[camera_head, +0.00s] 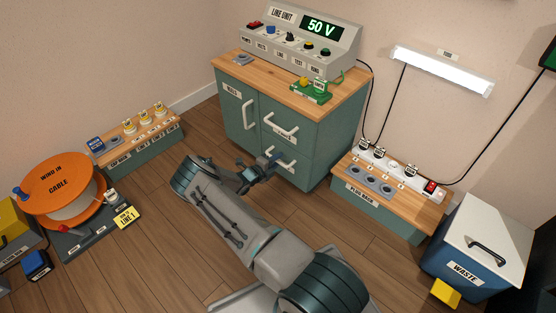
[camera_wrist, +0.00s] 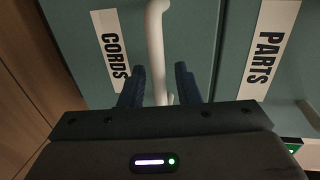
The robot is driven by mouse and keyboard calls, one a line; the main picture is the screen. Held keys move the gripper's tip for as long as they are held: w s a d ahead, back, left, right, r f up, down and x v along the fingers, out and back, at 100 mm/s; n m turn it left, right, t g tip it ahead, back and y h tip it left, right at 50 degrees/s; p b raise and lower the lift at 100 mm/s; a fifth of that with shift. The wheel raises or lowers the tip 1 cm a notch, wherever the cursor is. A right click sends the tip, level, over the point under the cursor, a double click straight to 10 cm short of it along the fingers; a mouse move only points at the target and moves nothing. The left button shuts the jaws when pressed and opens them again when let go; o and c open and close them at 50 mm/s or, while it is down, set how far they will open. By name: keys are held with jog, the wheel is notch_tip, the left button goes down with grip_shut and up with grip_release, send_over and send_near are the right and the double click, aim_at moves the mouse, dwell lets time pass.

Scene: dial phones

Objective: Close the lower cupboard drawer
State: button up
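The green cupboard (camera_head: 238,118) with a wooden top stands at the back centre. Its lower drawer (camera_wrist: 90,70) bears a CORDS label (camera_wrist: 114,45) and a white bar handle (camera_wrist: 155,40), also visible in the head view (camera_head: 281,158). The upper drawer (camera_head: 290,110) bears a PARTS label (camera_wrist: 267,50). My gripper (camera_wrist: 158,78) is in front of the lower drawer with its fingers apart. In the wrist view the handle passes between the fingers; whether they touch it is unclear. My gripper (camera_head: 262,170) partly covers the lower drawer in the head view. How far that drawer stands out is unclear.
A control unit (camera_head: 300,40) sits on the cupboard. A low plug bench (camera_head: 385,195) and a waste bin (camera_head: 480,245) stand at right. A low bench (camera_head: 140,135) and an orange cable reel (camera_head: 62,185) stand at left. The wooden floor left of my arm is clear.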

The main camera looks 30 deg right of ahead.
jog(key=p+v, duration=0.3)
jog(key=v, duration=1)
jog(key=shift+p, duration=0.4)
jog(key=s+r+m+g+y+p, duration=0.25)
jog(key=r+m+p, duration=0.35)
jog(key=r, duration=0.8)
jog(key=s+a+r+m+g+y+p, duration=0.1)
jog(key=s+r+m+g+y+p, duration=0.3)
jog(key=r+m, duration=0.75)
jog(key=s+r+m+p, duration=0.2)
jog(key=r+m+p, duration=0.3)
jog(key=r, duration=1.1)
jog(key=s+a+r+m+t+y+p, duration=0.1)
jog(key=s+a+r+m+y+p, duration=0.1)
jog(key=s+r+m+p, duration=0.4)
jog(key=s+a+r+m+t+y+p, duration=0.1)
jog(key=s+a+r+m+y+p, duration=0.2)
jog(key=r, duration=1.4)
jog(key=s+a+r+m+t+y+p, duration=0.2)
jog(key=s+r+m+p, duration=0.6)
jog(key=s+r, duration=0.4)
jog(key=shift+s+a+m+y+p, duration=0.35)
jog(key=shift+s+a+y+p, duration=0.25)
jog(key=shift+a, duration=0.25)
jog(key=shift+r, duration=0.1)
